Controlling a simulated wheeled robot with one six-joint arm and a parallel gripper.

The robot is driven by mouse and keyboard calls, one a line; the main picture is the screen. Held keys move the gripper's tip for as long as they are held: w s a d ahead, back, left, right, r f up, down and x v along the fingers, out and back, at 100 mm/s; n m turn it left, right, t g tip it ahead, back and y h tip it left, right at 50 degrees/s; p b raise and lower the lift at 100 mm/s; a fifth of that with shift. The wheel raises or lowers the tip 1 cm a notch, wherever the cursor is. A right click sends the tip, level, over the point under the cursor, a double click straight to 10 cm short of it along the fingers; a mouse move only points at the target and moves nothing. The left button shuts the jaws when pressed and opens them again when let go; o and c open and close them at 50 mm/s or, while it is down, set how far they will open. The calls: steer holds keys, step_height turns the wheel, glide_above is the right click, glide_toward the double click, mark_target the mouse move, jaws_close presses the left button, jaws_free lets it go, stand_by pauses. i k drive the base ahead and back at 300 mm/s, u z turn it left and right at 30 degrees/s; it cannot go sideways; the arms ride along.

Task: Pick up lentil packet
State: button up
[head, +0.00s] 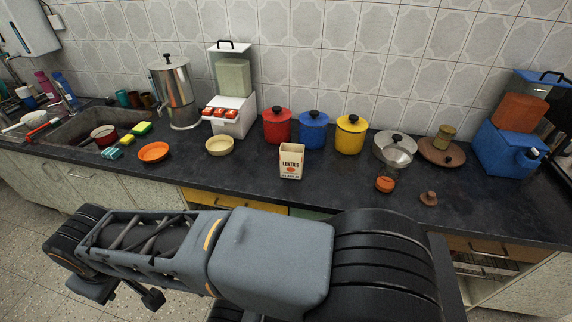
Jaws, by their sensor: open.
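The lentil packet (291,161) is a small cream box with dark lettering and an orange-red mark on its front. It stands upright near the front edge of the dark counter (345,190), in front of the red and blue canisters. Nothing covers its front in the head view. My grey and black arm stretches across the foreground, below and nearer than the counter. My gripper cannot be made out in this view, and nothing of mine touches the packet.
Behind the packet stand red (277,128), blue (313,132) and yellow (350,137) canisters. A cream bowl (219,146) and orange plate (153,152) lie left. A steel pot (394,153) and small orange jar (385,184) stand right. Counter beside the packet is clear.

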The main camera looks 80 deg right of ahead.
mark_target(291, 155)
steer(key=z, duration=0.85)
steer(key=i, duration=0.95)
steer(key=z, duration=0.9)
